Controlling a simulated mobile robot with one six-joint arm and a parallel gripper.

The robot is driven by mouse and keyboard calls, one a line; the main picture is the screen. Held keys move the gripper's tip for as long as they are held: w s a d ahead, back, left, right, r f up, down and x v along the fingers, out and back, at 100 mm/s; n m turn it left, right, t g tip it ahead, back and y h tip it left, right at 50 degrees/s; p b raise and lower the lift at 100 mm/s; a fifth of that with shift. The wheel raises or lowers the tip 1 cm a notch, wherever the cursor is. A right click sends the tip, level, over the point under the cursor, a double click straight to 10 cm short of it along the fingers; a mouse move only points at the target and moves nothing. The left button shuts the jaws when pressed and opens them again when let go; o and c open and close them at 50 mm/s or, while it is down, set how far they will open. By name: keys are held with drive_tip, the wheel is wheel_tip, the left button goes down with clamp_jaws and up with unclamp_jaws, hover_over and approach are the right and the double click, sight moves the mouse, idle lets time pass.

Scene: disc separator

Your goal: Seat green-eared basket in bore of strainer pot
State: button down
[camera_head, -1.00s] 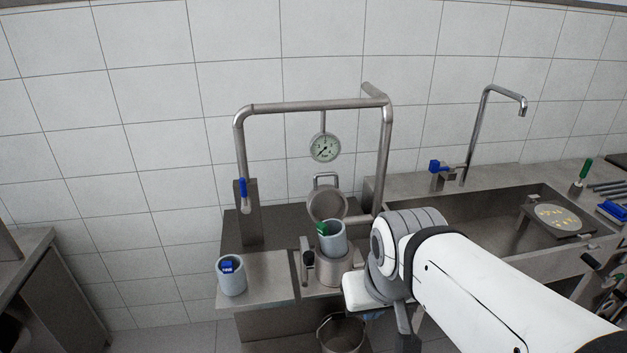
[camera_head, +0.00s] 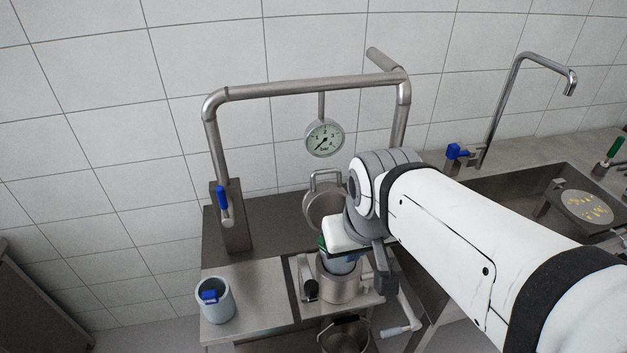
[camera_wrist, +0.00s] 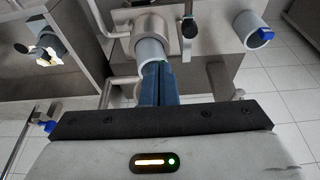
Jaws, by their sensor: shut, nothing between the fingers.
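The green-eared basket, a grey-blue cylinder, stands in the mouth of the steel strainer pot (camera_head: 341,290) with its upper part above the rim. Its green ear (camera_head: 322,243) shows beside my gripper in the head view. In the wrist view the basket (camera_wrist: 150,50) projects from the pot (camera_wrist: 156,22). My gripper (camera_wrist: 160,66) has its blue fingers shut together, tips at the basket's upper rim near a bit of green. They hold nothing; whether they touch the rim I cannot tell. In the head view my wrist hides much of the basket's top, and the bore is hidden.
A blue-eared basket (camera_head: 214,303) stands on the steel bench at left. A round strainer lid (camera_head: 322,208) is raised behind the pot. A pipe frame with a gauge (camera_head: 324,138) arches above. A bucket (camera_head: 346,334) is below; a sink (camera_head: 520,195) lies right.

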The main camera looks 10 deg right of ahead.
drive_tip(key=shift+a, duration=0.1)
drive_tip(key=w+f+g+b, duration=0.1)
drive_tip(key=w, duration=0.3)
drive_tip(key=w+f+n+g+b, duration=0.1)
drive_tip(key=w+f, duration=0.1)
drive_tip(key=w, duration=0.3)
drive_tip(key=w+f+g+b, duration=0.1)
drive_tip(key=w+f, duration=0.1)
drive_tip(key=w, duration=0.3)
drive_tip(key=shift+w+f+n, duration=0.2)
drive_tip(key=shift+w+n, duration=0.05)
drive_tip(key=shift+n, duration=0.15)
wheel_tip(320, 180, down, 6)
drive_tip(key=b, duration=0.5)
drive_tip(key=shift+s+f, duration=0.1)
drive_tip(key=shift+f, duration=0.15)
